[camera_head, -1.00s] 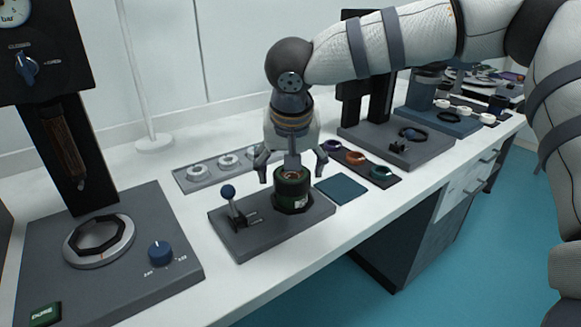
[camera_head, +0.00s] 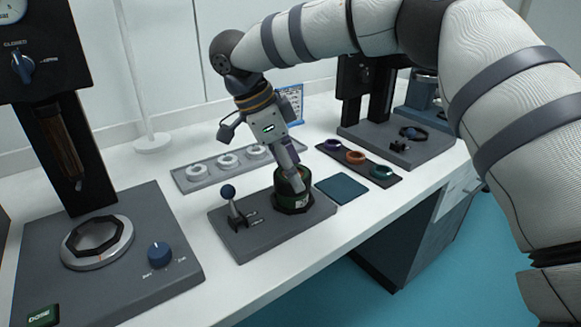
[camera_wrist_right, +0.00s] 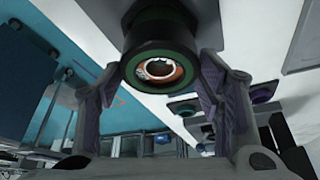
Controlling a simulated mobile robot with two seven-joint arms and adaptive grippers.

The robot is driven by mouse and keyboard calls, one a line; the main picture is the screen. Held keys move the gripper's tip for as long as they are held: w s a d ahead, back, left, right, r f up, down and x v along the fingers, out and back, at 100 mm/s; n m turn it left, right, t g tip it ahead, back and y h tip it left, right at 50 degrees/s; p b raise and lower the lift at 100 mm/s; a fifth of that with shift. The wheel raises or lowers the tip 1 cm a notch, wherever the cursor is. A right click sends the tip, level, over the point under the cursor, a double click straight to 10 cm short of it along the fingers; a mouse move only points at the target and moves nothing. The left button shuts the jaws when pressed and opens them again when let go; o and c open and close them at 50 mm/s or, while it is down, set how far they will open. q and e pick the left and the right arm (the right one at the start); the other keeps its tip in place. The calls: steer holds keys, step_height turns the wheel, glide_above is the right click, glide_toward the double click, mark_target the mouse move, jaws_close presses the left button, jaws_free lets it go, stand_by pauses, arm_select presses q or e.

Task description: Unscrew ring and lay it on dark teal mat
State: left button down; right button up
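A dark green and black round holder (camera_head: 293,198) stands on a grey base plate with a ball-topped lever. In the right wrist view an orange ring (camera_wrist_right: 160,69) sits in the holder's round mouth. My right gripper (camera_head: 298,183) reaches down at a tilt to the holder's top. In the wrist view its two purple-padded fingers (camera_wrist_right: 160,78) stand apart on either side of the holder's mouth, with gaps visible. The ring is hidden by the fingers in the head view. The dark teal mat (camera_head: 341,188) lies bare just right of the base plate. My left gripper is not in view.
A dark tray (camera_head: 340,152) with purple, orange and green rings lies behind the mat. A grey tray (camera_head: 194,184) with white rings lies behind the base plate. A gauge station fills the left.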

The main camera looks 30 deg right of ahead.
steer(key=shift+c, duration=0.7)
steer(key=shift+s+r+n, duration=0.1)
steer(key=shift+s+n, duration=0.05)
steer(key=shift+n, duration=0.25)
steer(key=n+t, duration=0.1)
steer(key=n, duration=0.1)
steer(key=shift+n, duration=0.4)
steer(key=n+t, duration=0.2)
steer(key=n, duration=0.2)
steer(key=shift+r, duration=2.4)
